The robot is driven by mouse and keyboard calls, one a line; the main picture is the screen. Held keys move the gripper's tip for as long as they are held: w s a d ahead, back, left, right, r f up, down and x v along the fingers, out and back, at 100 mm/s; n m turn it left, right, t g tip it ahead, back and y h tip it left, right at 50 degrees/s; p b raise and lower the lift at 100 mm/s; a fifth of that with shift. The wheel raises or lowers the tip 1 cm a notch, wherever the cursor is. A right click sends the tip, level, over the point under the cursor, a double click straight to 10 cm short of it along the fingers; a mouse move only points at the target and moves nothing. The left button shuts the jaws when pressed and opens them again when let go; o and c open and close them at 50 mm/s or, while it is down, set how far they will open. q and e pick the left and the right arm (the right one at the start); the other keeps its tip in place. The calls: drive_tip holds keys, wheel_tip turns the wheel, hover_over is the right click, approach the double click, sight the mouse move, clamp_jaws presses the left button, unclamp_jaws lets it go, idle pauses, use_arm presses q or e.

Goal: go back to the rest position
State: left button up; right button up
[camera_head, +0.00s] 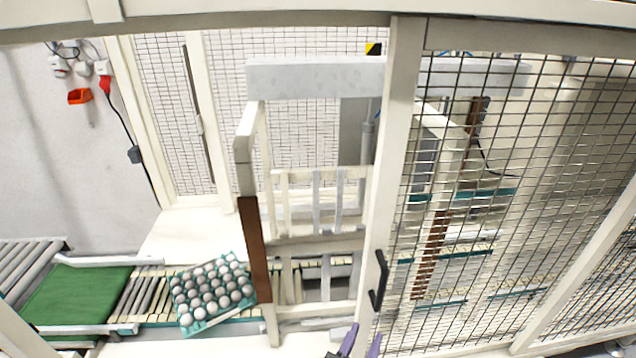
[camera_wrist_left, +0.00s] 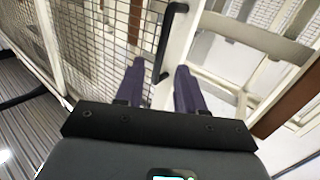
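My left gripper (camera_head: 360,342) is at the bottom edge of the head view, just below the black door handle (camera_head: 379,280). Its two purple fingers also show in the left wrist view (camera_wrist_left: 160,78), spread apart with nothing held. The handle (camera_wrist_left: 172,40) appears ahead of and between the fingertips there; in the head view a small gap shows between them. The handle sits on the cream frame post of a mesh door (camera_head: 470,200). My right gripper cannot be made out in either view.
A teal tray of eggs (camera_head: 196,326) lies on the roller conveyor (camera_head: 150,296) at the lower left, next to a green belt (camera_head: 75,295). A cream post with a brown panel (camera_head: 255,250) stands right of the tray. Mesh fencing closes the back and right.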

use_arm(q)
drive_tip(key=s+a+f+n+g+y+p, duration=0.2)
drive_tip(key=s+a+f+n+y+p, duration=0.15)
drive_tip(key=a, duration=0.45)
drive_tip(key=s+a+f+n+g+y+p, duration=0.25)
drive_tip(key=s+a+p, duration=0.2)
drive_tip(key=a, duration=0.45)
drive_tip(key=s+a+m+g+y+p, duration=0.1)
drive_tip(key=s+a+g, duration=0.6)
drive_tip(key=s+a, duration=0.7)
drive_tip(key=shift+a+f+m+y+p, duration=0.45)
drive_tip(key=shift+a+y+p, duration=0.2)
drive_tip(key=shift+a+y, duration=0.45)
drive_tip(key=shift+d, duration=0.1)
